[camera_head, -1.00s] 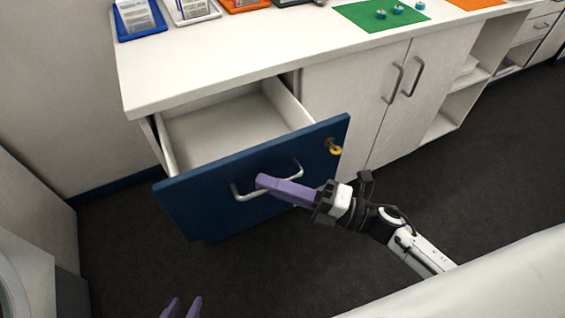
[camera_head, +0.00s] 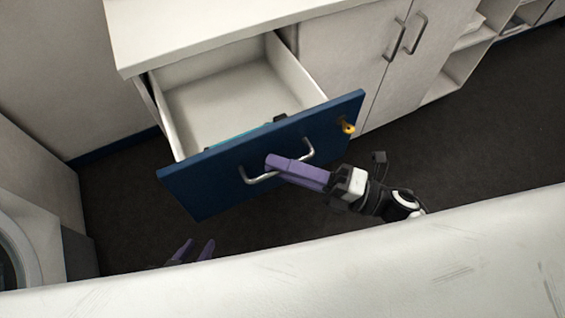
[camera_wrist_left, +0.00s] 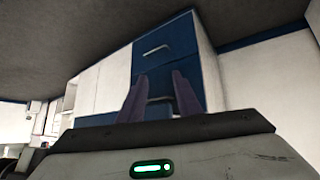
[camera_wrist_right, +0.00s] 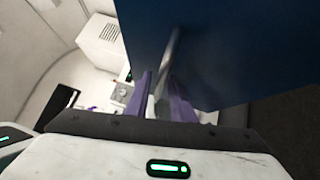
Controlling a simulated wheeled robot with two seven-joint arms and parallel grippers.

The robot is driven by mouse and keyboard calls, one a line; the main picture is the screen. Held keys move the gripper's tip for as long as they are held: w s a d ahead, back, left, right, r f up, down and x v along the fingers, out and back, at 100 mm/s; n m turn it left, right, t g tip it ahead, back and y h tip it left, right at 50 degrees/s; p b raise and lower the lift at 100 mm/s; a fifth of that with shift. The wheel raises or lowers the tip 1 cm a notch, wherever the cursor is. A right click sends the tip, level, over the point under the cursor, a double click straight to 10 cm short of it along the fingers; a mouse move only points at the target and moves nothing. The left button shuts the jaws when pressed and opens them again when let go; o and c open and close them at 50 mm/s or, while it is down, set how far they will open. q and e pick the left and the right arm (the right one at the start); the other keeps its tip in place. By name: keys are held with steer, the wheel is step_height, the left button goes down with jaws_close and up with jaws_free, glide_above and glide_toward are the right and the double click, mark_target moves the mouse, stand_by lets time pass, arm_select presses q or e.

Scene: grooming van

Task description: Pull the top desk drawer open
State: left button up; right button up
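The top desk drawer (camera_head: 230,98) stands pulled out from the white desk, its pale inside showing. Its blue front (camera_head: 215,178) carries a silver bar handle (camera_head: 306,150). A teal thing and a dark thing show partly behind the front panel. My right gripper (camera_head: 276,163) has its purple fingers at the handle; in the right wrist view the bar (camera_wrist_right: 172,55) runs between the fingers, which look closed around it. My left gripper (camera_head: 195,246) is low at the left, empty, fingers apart, away from the drawer. It also shows open in the left wrist view (camera_wrist_left: 158,82).
White cupboard doors (camera_head: 350,50) and open shelves stand to the right. A round-doored white machine (camera_head: 35,240) is at the left. Dark floor (camera_head: 480,120) is clear at right.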

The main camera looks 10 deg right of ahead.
steer(key=shift+o, duration=0.2)
steer(key=b+v, duration=0.1)
steer(key=v, duration=0.9)
steer(key=shift+d, duration=0.15)
steer(key=shift+s, duration=0.1)
